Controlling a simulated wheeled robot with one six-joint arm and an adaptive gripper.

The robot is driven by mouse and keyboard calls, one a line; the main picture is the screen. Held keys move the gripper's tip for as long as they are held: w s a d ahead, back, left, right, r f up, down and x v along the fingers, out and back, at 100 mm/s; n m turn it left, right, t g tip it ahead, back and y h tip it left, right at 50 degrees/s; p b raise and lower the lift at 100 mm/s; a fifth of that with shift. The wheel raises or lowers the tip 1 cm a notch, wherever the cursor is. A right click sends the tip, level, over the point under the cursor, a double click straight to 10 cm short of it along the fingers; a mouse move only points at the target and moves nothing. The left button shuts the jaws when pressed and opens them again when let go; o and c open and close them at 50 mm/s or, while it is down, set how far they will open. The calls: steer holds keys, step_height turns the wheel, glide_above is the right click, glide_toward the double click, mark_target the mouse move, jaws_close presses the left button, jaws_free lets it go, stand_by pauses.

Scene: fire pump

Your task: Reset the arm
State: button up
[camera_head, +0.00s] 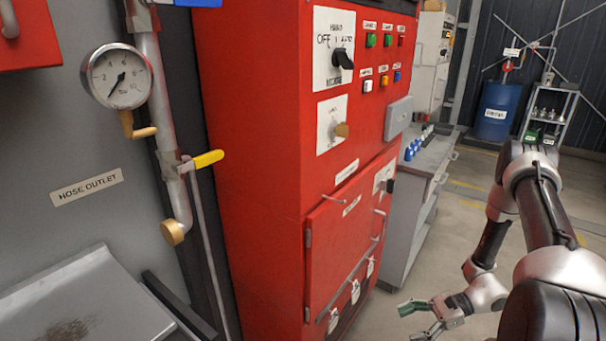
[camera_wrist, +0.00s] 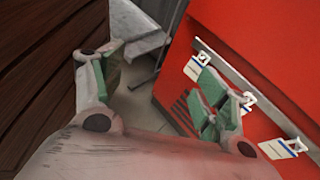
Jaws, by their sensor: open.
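My arm (camera_head: 545,205) reaches down at the right of the head view, bent, with its hand low in front of the red cabinet (camera_head: 255,120). My gripper (camera_head: 416,322) is open and empty. In the wrist view the two green-padded fingers (camera_wrist: 155,72) stand wide apart with only floor and background between them. The red cabinet also fills the right of the wrist view (camera_wrist: 265,50). A rail with several padlock tags (camera_wrist: 247,103) shows close behind the right finger; whether they touch cannot be told.
The cabinet front carries a rotary switch (camera_head: 342,58), lit buttons and a handled lower door (camera_head: 340,235). Left are a pressure gauge (camera_head: 120,77) and a yellow-handled valve (camera_head: 207,159). A grey bench (camera_head: 425,170) and blue drum (camera_head: 495,110) stand behind. Floor (camera_head: 480,195) is open between bench and arm.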

steer(key=s+d+r+n+g+h, duration=0.1)
steer(key=s+d+r+n+h, duration=0.2)
steer(key=r, duration=0.7)
steer(key=s+d+r+n+g+h, duration=0.1)
steer(key=d+r+n+h, duration=0.3)
steer(key=r, duration=0.6)
steer(key=s+d+r+n+g+h, duration=0.15)
steer(key=r+n, duration=0.35)
steer(key=r, duration=0.5)
steer(key=s+a+r+n+t+h, duration=0.1)
steer(key=s+r+n+t+h, duration=0.1)
steer(key=r, duration=0.7)
steer(key=s+a+r+n+t+h, duration=0.1)
steer(key=s+r+n+t+h, duration=0.2)
steer(key=r, duration=0.7)
steer(key=s+t, duration=0.2)
steer(key=t, duration=0.2)
steer(key=shift+a+r, duration=0.3)
steer(key=shift+a, duration=0.05)
steer(key=shift+s, duration=0.1)
steer(key=shift+c, duration=0.5)
